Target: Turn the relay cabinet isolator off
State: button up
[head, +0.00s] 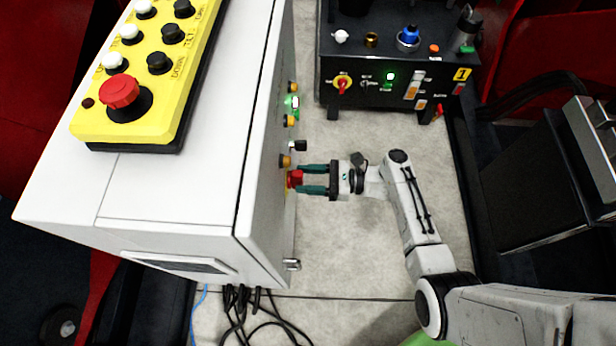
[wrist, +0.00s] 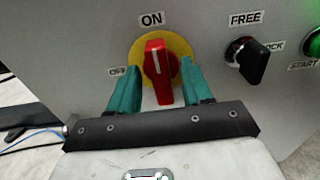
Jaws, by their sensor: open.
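The relay cabinet (head: 180,200) is a large pale box on the left in the head view. Its isolator (head: 295,179) is a red knob on a yellow disc on the cabinet's right face. In the wrist view the isolator (wrist: 158,75) stands upright with its white mark toward the ON label; an OFF label sits to its left. My gripper (head: 312,179) is open, with its teal fingers reaching to either side of the red knob. In the wrist view my gripper (wrist: 157,90) has one finger left and one right of the knob, with gaps visible.
A black FREE/LOCK selector (wrist: 247,60) and a green START button (wrist: 314,43) lie right of the isolator. A yellow pendant (head: 150,75) rests on the cabinet. A black control unit (head: 395,70) stands at the back. Cables (head: 250,312) lie on the floor below the cabinet.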

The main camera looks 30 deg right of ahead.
jog(key=shift+c, duration=0.2)
grip_shut()
jog(key=shift+n, duration=0.3)
jog(key=shift+s+a+f+n+b, duration=0.15)
jog(key=shift+n+b, duration=1)
jog(key=shift+n, duration=1.7)
jog(key=shift+s+f+n+b, duration=0.15)
jog(key=shift+n+b, duration=0.95)
jog(key=shift+n, duration=1.8)
jog(key=shift+s+a+f+n+b, duration=0.15)
jog(key=shift+n+b, duration=1)
jog(key=shift+n, duration=1.7)
jog(key=shift+w+d, duration=0.1)
